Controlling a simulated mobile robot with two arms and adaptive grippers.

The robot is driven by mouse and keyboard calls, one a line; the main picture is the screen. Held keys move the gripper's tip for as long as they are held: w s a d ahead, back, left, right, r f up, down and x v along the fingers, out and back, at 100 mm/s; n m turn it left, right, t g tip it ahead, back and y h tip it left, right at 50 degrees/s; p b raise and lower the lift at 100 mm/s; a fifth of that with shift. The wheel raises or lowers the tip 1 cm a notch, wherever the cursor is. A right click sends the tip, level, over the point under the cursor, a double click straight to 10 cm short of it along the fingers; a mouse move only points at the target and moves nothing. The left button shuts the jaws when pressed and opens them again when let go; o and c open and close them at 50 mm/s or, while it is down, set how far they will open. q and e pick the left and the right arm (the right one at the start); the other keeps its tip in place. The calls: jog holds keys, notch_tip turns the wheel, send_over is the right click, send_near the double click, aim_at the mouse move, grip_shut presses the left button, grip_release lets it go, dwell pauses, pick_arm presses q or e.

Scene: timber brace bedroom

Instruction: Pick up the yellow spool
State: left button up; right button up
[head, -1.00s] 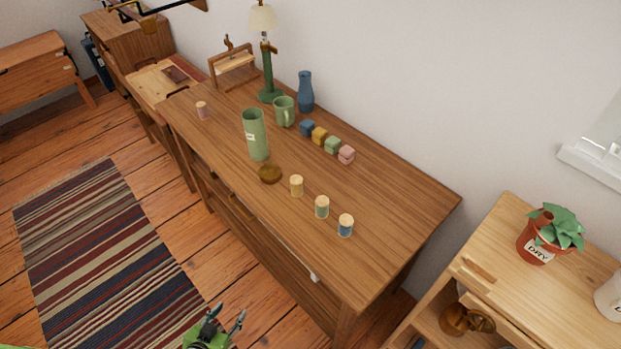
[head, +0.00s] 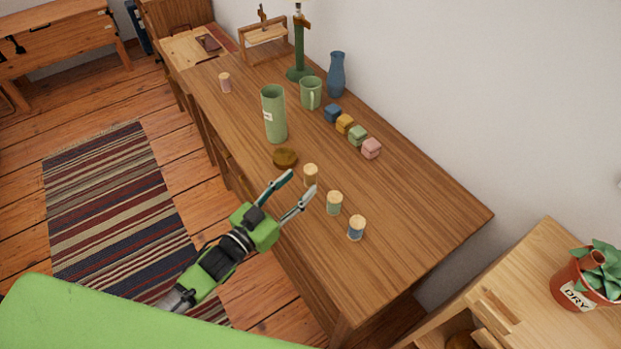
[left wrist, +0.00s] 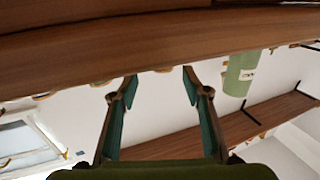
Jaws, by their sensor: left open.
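The yellow spool (head: 310,175) stands upright near the front edge of the wooden table, the leftmost of a row of three spools. My left gripper (head: 301,182) is open and empty, its fingertips close in front of the yellow spool in the head view, which partly covers the spool's lower part. I cannot tell if they touch it. The left wrist view shows the open fingers (left wrist: 160,78) with the table edge across the top; the spool is not clearly visible there. My right gripper is not in view.
A green-banded spool (head: 334,203) and a blue-banded spool (head: 356,228) stand to the right. The table's right end is clear.

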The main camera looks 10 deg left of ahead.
aim_at(306, 175)
pick_arm(q)
jog(key=shift+w+d, duration=0.3)
jog(key=shift+w, duration=0.3)
jog(key=b+x, duration=0.1)
jog(key=x, duration=0.1)
jog(key=b+x, duration=0.1)
jog(key=x, duration=0.1)
jog(key=shift+w+a, duration=0.15)
jog(key=shift+w, duration=0.1)
jog(key=shift+w+r, duration=0.1)
jog(key=shift+w, duration=0.1)
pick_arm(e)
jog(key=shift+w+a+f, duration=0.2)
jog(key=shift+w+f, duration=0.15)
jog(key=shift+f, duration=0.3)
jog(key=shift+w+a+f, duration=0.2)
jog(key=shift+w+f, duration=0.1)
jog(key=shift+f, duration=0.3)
pick_arm(q)
jog(key=shift+c, duration=0.4)
jog(key=c, duration=0.9)
jog(key=shift+c, duration=0.2)
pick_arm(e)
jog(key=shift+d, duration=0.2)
